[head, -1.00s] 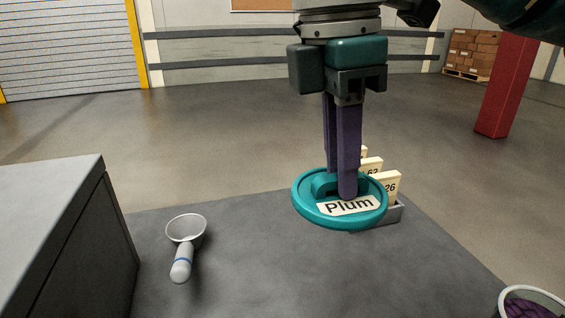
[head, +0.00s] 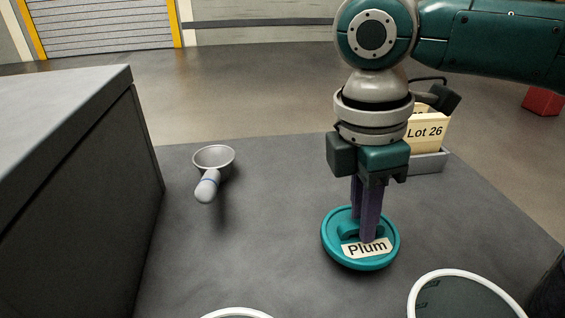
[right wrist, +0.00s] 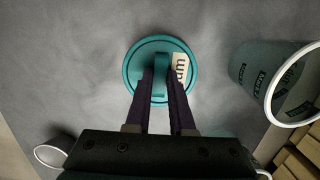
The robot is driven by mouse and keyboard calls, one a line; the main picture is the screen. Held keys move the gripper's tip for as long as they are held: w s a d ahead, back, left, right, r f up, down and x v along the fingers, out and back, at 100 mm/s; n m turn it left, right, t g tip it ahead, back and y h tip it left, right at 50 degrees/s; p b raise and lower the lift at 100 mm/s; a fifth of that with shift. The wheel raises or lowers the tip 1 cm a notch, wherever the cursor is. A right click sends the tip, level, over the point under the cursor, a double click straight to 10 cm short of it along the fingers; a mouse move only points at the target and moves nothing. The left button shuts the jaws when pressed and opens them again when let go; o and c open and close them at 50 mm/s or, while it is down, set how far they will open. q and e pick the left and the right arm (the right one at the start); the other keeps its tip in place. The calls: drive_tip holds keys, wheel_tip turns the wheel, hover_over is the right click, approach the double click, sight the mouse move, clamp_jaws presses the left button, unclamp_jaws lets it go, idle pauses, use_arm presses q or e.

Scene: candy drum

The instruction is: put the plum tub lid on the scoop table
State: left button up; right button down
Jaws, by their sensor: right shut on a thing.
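The plum tub lid (head: 336,256) is a teal disc with a raised grip bar and a cream label reading "Plum". It also shows in the right wrist view (right wrist: 134,88). My right gripper (head: 366,226) points down and is shut on the grip bar with its purple fingers. The lid is roughly level, over the dark grey table top (head: 270,225); I cannot tell whether it touches it. A scoop (head: 213,160) with a white handle lies on this table, left of the lid. My left gripper is not in view.
A white-rimmed tub (head: 465,274) stands at the bottom right, close to the lid. Another white rim (head: 237,312) shows at the bottom edge. A "Lot 26" card (head: 425,132) stands in a grey holder behind the gripper. A tall grey cabinet (head: 75,190) is at left. Table between scoop and lid is clear.

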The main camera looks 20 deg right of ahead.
sight(351, 224)
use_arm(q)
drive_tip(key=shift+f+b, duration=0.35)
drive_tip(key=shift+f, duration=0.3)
use_arm(e)
wheel_tip(351, 224, down, 3)
drive_tip(key=shift+r, duration=0.1)
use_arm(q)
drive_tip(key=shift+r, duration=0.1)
use_arm(e)
drive_tip(key=shift+r, duration=0.1)
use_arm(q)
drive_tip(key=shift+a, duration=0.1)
use_arm(e)
drive_tip(key=c, duration=0.8)
unclamp_jaws()
use_arm(q)
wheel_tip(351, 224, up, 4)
drive_tip(key=p, duration=0.4)
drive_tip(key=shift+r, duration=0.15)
use_arm(e)
drive_tip(key=r, duration=0.3)
drive_tip(key=a+r, duration=0.1)
drive_tip(key=r, duration=0.7)
drive_tip(key=shift+w+a, duration=0.15)
drive_tip(key=shift+w, duration=0.05)
use_arm(q)
drive_tip(key=shift+p, duration=0.3)
use_arm(e)
drive_tip(key=shift+r, duration=0.5)
